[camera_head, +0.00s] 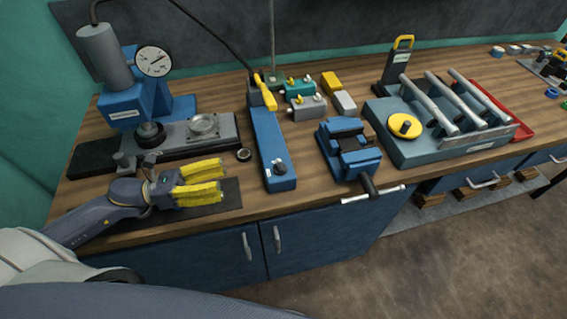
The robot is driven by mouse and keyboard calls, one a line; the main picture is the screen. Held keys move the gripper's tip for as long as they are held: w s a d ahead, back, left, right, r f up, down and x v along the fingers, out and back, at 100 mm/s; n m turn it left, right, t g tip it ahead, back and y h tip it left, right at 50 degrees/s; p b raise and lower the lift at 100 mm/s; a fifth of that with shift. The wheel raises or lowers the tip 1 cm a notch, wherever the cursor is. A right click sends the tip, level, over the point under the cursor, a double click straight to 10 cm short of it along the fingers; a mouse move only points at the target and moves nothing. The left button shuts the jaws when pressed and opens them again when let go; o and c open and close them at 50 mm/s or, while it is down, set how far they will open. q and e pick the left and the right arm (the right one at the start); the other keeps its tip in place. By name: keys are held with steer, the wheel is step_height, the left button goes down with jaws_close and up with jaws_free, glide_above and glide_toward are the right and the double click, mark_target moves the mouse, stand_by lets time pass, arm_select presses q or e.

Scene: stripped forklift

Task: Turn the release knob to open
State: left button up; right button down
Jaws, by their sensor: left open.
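A blue test stand (125,103) with a grey cylinder and a round white gauge (154,61) stands at the back left of the bench. A dark round knob (150,133) sits low on its front. My left gripper (221,178), with yellow fingers, is open and empty in front of the stand. It is over a dark mat (228,198), apart from both knobs, its fingers pointing right. My right gripper is out of view.
A long blue tool (268,150) with a yellow handle lies right of my gripper. Farther right are a blue vise (350,150) and a grey fixture (440,146) with a yellow knob (405,126). Small blocks (306,106) stand behind. The bench front edge is close to my arm.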

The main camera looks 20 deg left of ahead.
mark_target(278, 165)
arm_select(q)
steer(key=shift+w+a+f+m+t+y, duration=0.25)
steer(key=shift+w+a+f+m+y, duration=0.15)
steer(key=shift+a+f+m, duration=0.2)
steer(key=shift+w+a+f+m+t+y, duration=0.3)
steer(key=shift+a+f+m+y, duration=0.2)
steer(key=shift+a+f, duration=0.1)
steer(key=shift+w+d, duration=0.15)
steer(key=shift+w, duration=0.05)
steer(key=shift+f+x, duration=0.1)
steer(key=shift+x, duration=4.15)
steer(key=shift+f+x, duration=0.15)
steer(key=shift+x, duration=4.05)
steer(key=shift+o, duration=0.2)
steer(key=shift+f, duration=0.1)
steer(key=c, duration=1.2)
